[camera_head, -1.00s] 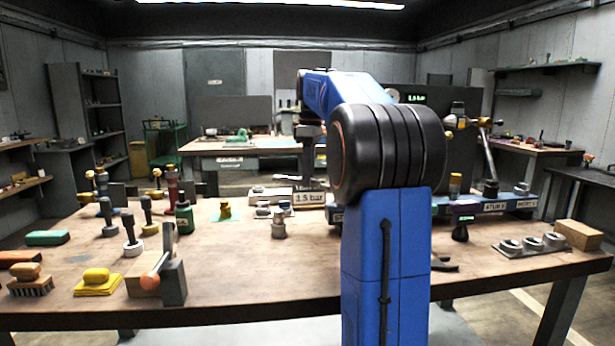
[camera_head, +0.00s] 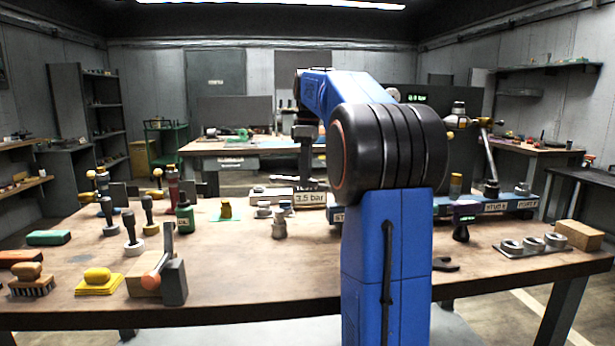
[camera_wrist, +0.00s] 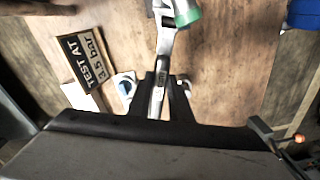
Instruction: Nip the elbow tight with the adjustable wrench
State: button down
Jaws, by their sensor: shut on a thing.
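In the wrist view my gripper (camera_wrist: 160,78) is shut on the grey handle of the adjustable wrench (camera_wrist: 158,98). In the head view my gripper (camera_head: 307,165) points down over the back middle of the bench. My arm hides part of that area, and the wrench is not clear there.
A 3.5 bar sign (camera_head: 310,198) stands beside the gripper; it also shows in the wrist view (camera_wrist: 84,62). A blue rail (camera_head: 490,208) with fittings runs to the right. A dark open-ended tool (camera_head: 445,264) lies right of my arm. The front middle of the bench (camera_head: 270,275) is clear.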

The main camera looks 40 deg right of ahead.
aim_at(291, 177)
jog(key=shift+w+a+r, duration=0.15)
jog(key=shift+w+a, duration=1.2)
jog(key=shift+w, duration=0.25)
jog(key=shift+r, duration=0.1)
jog(key=shift+d+r, duration=0.15)
jog(key=shift+r, duration=1.75)
jog(key=s+a+n, duration=0.4)
jog(key=shift+s, duration=0.35)
jog(key=shift+d+r, duration=0.1)
jog(key=shift+r, duration=0.1)
